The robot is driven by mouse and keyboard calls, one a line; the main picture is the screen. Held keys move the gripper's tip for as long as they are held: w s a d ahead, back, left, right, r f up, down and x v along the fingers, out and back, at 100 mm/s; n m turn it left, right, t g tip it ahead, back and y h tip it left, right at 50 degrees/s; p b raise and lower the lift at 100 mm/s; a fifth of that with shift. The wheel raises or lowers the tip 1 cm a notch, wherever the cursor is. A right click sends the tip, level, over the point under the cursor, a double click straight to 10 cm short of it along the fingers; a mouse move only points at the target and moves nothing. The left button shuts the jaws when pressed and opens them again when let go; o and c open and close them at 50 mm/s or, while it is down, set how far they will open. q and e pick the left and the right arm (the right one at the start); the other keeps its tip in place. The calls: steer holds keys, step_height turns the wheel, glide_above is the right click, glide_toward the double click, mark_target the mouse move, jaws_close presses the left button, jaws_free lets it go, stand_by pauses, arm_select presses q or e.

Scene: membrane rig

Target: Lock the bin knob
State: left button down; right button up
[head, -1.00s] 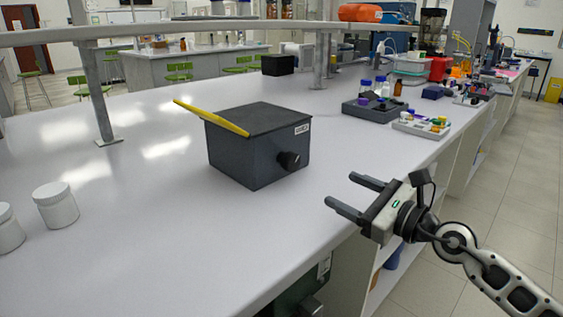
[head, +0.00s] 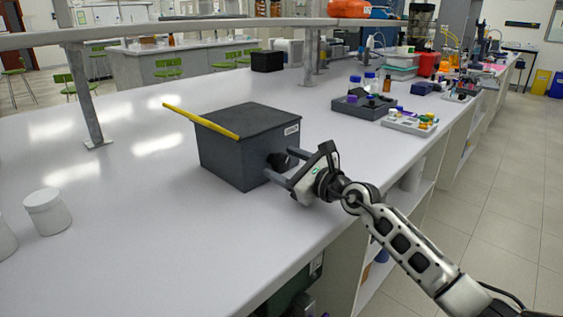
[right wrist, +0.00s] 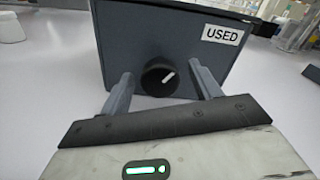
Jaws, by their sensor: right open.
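The bin (head: 228,155) is a dark grey box with a flat lid, standing on the white bench. A white label reading "USED" (right wrist: 221,35) is on its front face. My right gripper (head: 277,166) is open at the bin's front. In the right wrist view its fingers (right wrist: 162,85) stand on either side of the knob, with gaps to it. My left gripper is not in view.
A yellow strip (head: 200,121) lies along the bin's lid edge and sticks out left. White jars (head: 46,212) stand at the left. A dark rack (head: 362,107) and a tray of small coloured items (head: 410,122) are behind right. The bench between is clear.

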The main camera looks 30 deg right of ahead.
steer(key=shift+w+a, duration=0.25)
steer(key=shift+w, duration=0.35)
steer(key=c, duration=1)
